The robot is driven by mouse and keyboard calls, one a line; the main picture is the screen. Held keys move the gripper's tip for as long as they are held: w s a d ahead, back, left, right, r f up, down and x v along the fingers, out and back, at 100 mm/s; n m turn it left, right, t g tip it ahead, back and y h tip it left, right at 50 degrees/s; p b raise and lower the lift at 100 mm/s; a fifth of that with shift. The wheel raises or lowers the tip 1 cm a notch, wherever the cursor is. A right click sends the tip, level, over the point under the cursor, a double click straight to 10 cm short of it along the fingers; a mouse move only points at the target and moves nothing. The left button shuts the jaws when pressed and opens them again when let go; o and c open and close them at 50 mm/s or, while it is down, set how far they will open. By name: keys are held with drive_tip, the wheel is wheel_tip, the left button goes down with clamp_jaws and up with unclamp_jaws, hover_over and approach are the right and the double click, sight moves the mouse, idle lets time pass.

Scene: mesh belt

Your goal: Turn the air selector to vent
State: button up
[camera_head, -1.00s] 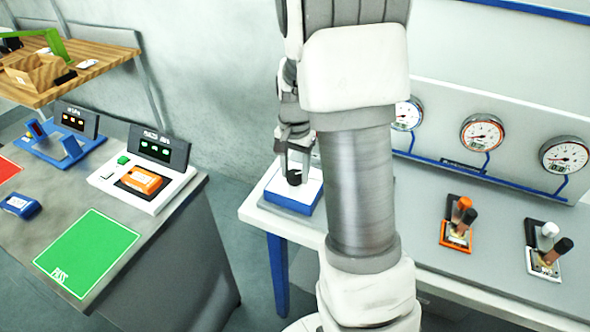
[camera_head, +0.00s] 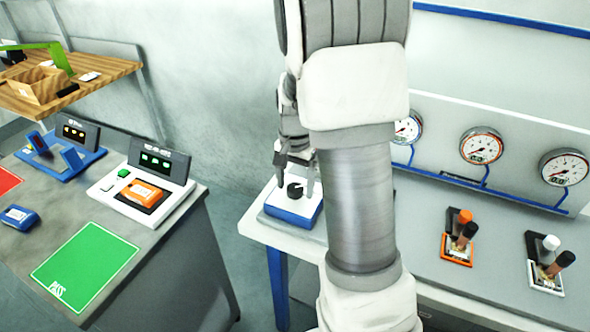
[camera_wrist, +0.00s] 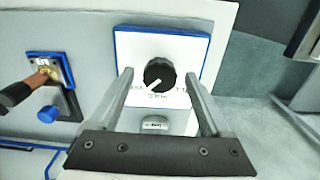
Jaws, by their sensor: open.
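The air selector is a white box with a blue base (camera_head: 290,218) near the left end of the white bench. Its black round knob (camera_head: 294,189) with a white pointer line shows clearly in the wrist view (camera_wrist: 159,74). There the pointer line aims down and left, and the labels around it are too small to read surely. My gripper (camera_head: 296,172) is open over the box. In the wrist view its two fingers (camera_wrist: 163,105) stand apart on either side of the knob's lower area, and the knob appears beyond them, not gripped.
Several gauges (camera_head: 481,146) line the bench's back panel. An orange-framed lever valve (camera_head: 446,248) and a white-framed one (camera_head: 533,262) stand to the right. A side table left holds a device with an orange block (camera_head: 143,194) and a green PASS mat (camera_head: 85,261). A gap separates the tables.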

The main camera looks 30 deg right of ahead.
sight(295, 187)
wheel_tip(295, 187, up, 17)
drive_tip(key=p, duration=0.1)
drive_tip(key=shift+r, duration=0.15)
idle(0.5)
drive_tip(key=s+a+r+n+t, duration=0.1)
drive_tip(key=s+a+n+t, duration=0.1)
drive_tip(key=s+a+n, duration=0.3)
drive_tip(key=s+a+r+n+t, duration=0.1)
drive_tip(key=s+a+n+t, duration=0.2)
drive_tip(key=s, duration=1.1)
drive_tip(key=a+n, duration=0.2)
drive_tip(key=a, duration=0.2)
drive_tip(key=shift+a+n+t, duration=0.3)
drive_tip(key=shift+a, duration=0.05)
drive_tip(key=c, duration=0.5)
drive_tip(key=shift+d, duration=0.15)
